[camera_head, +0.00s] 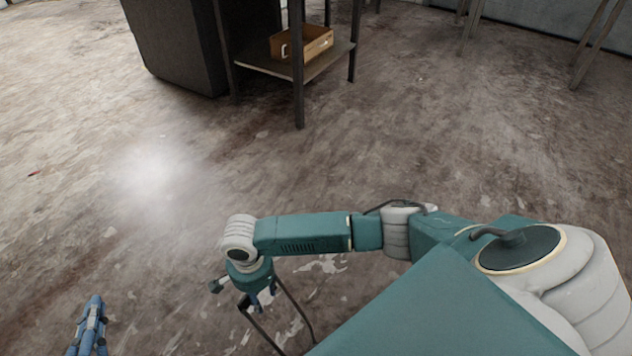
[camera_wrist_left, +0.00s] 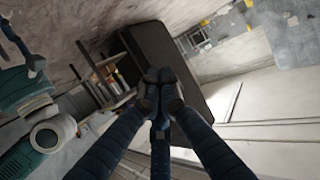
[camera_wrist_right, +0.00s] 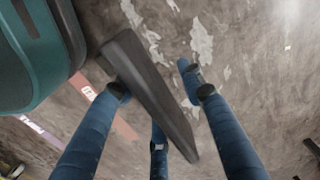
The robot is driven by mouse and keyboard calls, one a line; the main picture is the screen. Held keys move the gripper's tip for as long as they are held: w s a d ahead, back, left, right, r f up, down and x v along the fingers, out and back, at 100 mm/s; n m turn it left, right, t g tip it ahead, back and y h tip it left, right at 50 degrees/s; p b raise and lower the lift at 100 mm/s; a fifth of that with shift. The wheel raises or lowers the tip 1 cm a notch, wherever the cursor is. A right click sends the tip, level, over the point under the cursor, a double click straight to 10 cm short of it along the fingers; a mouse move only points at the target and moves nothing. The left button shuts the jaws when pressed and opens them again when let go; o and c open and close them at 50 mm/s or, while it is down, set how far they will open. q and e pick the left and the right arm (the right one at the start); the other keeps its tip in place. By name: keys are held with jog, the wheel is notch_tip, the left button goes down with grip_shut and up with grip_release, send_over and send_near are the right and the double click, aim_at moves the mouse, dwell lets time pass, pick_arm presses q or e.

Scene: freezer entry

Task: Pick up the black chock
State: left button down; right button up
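The black chock (camera_wrist_right: 150,90) shows in the right wrist view as a long dark wedge, slanting from upper left to lower right. I cannot make it out in the head view. My right gripper (camera_wrist_right: 161,95) is open around it, with blue fingers on both sides. The left finger's tip meets or overlaps the chock's edge; the right finger stands clear of it. In the head view my right gripper (camera_head: 295,344) points down at the bottom middle. My left gripper (camera_head: 95,306) is at the lower left; in the left wrist view its fingertips (camera_wrist_left: 160,88) are together and empty.
A dark metal table (camera_head: 299,75) with a wooden box (camera_head: 302,44) on its low shelf stands at the back, beside a large dark cabinet (camera_head: 180,45). The worn floor (camera_head: 440,140) between is clear. A printed strip (camera_wrist_right: 90,92) lies on the floor near the chock.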

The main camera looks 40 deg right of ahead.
pick_arm(q)
jog(key=shift+s+a+f+g, duration=0.15)
jog(key=shift+f+g, duration=0.15)
jog(key=shift+f, duration=0.15)
dwell(0.3)
jog(key=shift+s+f, duration=0.2)
jog(key=shift+f, duration=0.1)
jog(key=shift+s+a+f+g+p, duration=0.15)
jog(key=shift+s+f+g, duration=0.1)
jog(key=shift+f, duration=0.15)
jog(key=shift+s+a+f+g+p, duration=0.1)
jog(key=shift+s+f+g+p, duration=0.05)
jog(key=shift+f+g, duration=0.15)
pick_arm(e)
jog(key=shift+f, duration=0.15)
dwell(0.5)
pick_arm(q)
jog(key=shift+s+a+f+y, duration=0.1)
jog(key=shift+s+f+y, duration=0.15)
jog(key=shift+f+y, duration=0.1)
jog(key=shift+s+f, duration=0.15)
jog(key=shift+f, duration=0.1)
jog(key=shift+s+a+f+g, duration=0.25)
jog(key=shift+s+f+g, duration=0.05)
jog(key=shift+f+g, duration=0.25)
pick_arm(e)
jog(key=shift+f, duration=0.1)
dwell(0.5)
pick_arm(q)
jog(key=shift+r, duration=0.1)
